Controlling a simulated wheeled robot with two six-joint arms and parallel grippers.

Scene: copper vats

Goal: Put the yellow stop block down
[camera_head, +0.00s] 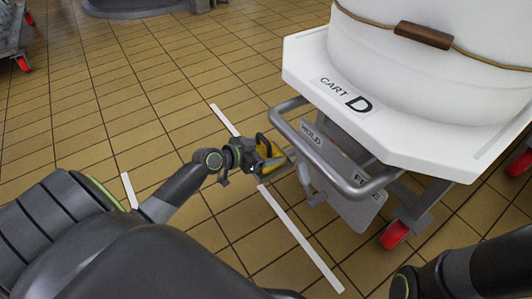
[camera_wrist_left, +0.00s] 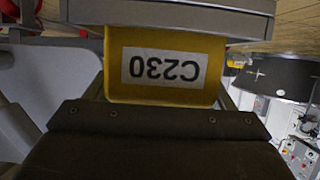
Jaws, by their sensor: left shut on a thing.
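The yellow stop block (camera_head: 268,149) is held in my left gripper (camera_head: 256,158), beside the handle side of cart D (camera_head: 345,107). In the left wrist view the yellow block (camera_wrist_left: 165,92) fills the upper middle, with a white label reading C230 upside down. The dark gripper (camera_wrist_left: 155,125) covers its lower part in that view. My left gripper is shut on the block. Whether the block touches the floor or the cart, I cannot tell. My right arm enters at the lower right of the head view; its gripper is out of frame.
Cart D carries a large white vessel (camera_head: 430,60) and has a grey tubular handle (camera_head: 335,175), a HOLD plate (camera_head: 311,133) and red-wheeled casters (camera_head: 395,235). White lines (camera_head: 300,238) mark the tiled floor (camera_head: 130,85). Open floor lies at the upper left.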

